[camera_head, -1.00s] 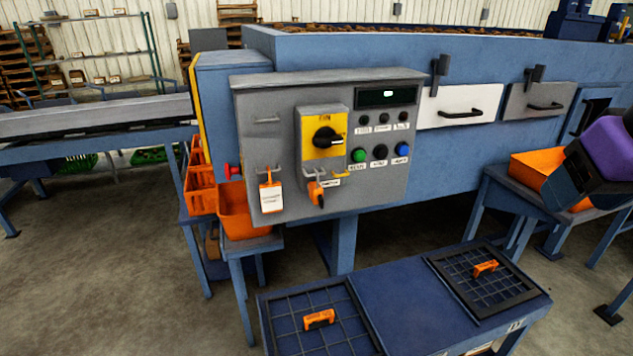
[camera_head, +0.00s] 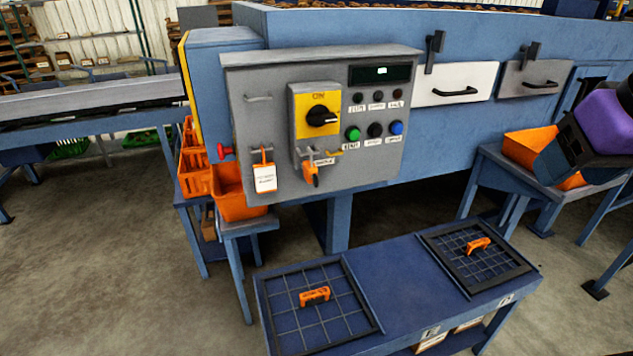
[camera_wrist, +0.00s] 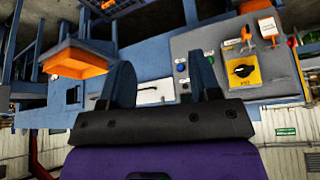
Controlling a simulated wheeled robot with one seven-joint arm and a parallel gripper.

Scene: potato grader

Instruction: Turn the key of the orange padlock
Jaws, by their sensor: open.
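The orange padlock (camera_head: 311,174) hangs below the yellow switch plate (camera_head: 318,108) on the grey control box. It is small, and I cannot make out its key. In the wrist view, which is upside down, the padlock (camera_wrist: 246,36) shows at the upper right beside the yellow plate (camera_wrist: 241,71). My gripper (camera_wrist: 163,80) is open, with its two dark fingers apart and nothing between them. It is well away from the padlock, off to the right in the head view. The black rotary knob (camera_head: 321,116) sits on the yellow plate.
A white tag (camera_head: 265,178) hangs left of the padlock. A blue table (camera_head: 390,275) with two dark grids stands in front of the control box. Orange crates stand at left (camera_head: 240,203) and right (camera_head: 528,150).

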